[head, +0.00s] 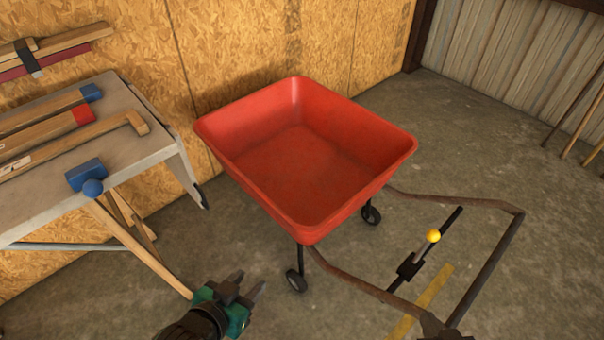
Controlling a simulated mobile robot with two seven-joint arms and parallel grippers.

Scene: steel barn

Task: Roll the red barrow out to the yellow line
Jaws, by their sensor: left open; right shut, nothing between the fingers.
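The red barrow (300,150) stands in the middle of the head view, its tray empty, close to the board wall. Two small black wheels show under its near side. A brown bar handle (493,262) loops out from it to the right; its near corner runs to the bottom edge. A black crossbar inside the loop carries a lever with a yellow knob (433,236). The yellow line (422,303) on the floor shows partly, below the handle. My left gripper (246,287) is open and empty, below left of the barrow, apart from it.
A grey bench (150,160) at left holds several wooden-handled tools. Wooden poles (575,125) stand at the far right. Concrete floor is clear behind and right of the handle.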

